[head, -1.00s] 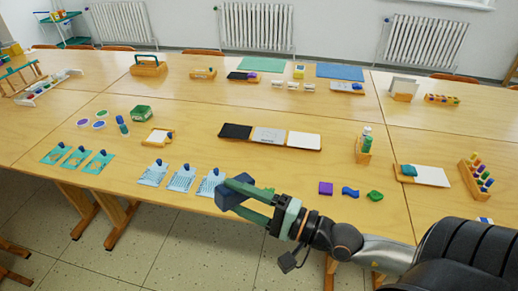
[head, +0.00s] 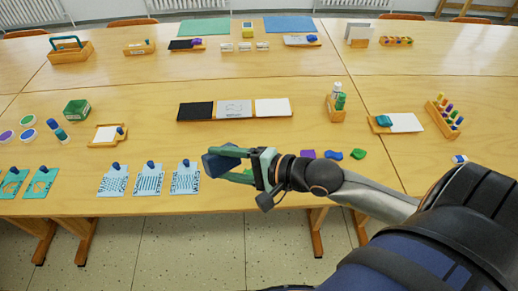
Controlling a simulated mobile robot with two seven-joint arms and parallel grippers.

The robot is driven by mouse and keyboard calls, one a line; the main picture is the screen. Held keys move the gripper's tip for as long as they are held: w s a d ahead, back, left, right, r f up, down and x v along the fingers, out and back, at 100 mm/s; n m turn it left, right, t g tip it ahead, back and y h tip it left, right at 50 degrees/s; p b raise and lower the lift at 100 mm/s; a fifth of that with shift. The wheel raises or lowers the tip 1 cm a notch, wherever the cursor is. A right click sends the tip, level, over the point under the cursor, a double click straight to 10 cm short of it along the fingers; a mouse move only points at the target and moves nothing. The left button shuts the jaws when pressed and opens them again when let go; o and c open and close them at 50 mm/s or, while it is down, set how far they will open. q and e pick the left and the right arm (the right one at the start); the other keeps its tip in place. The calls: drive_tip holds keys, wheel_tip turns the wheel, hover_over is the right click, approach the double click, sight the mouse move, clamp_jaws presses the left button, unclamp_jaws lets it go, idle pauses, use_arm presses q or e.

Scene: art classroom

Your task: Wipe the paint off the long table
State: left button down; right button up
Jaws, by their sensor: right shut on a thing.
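The long table (head: 150,100) is pale wood and fills most of the head view. My right gripper (head: 222,160) is shut on a dark blue block (head: 219,161), over the table's front part, just right of the printed cards; whether the block touches the top is unclear. To the right of the gripper lie small coloured patches or pieces: purple (head: 308,154), blue (head: 333,155) and green (head: 358,154). I cannot tell whether they are paint. My left gripper is not in view.
Blue printed cards (head: 114,181) with knobbed stamps lie near the front edge. A black, grey and white panel strip (head: 235,109), a bottle holder (head: 337,110), a white board with a teal pad (head: 404,122) and a marker rack (head: 443,118) stand behind. Bare wood lies between them.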

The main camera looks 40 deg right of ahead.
drive_tip(key=w+d+f+m+g+h+b, duration=0.1)
drive_tip(key=d+f+m+g+h+b, duration=0.2)
drive_tip(key=f+m, duration=0.3)
drive_tip(key=w+d+f+m+g+h+b, duration=0.1)
drive_tip(key=d+f+m+g+h+b, duration=0.2)
drive_tip(key=m, duration=0.7)
drive_tip(key=d+f+g, duration=0.2)
drive_tip(key=d+f, duration=0.1)
drive_tip(key=shift+w+f+m, duration=0.2)
drive_tip(key=shift+m, duration=0.2)
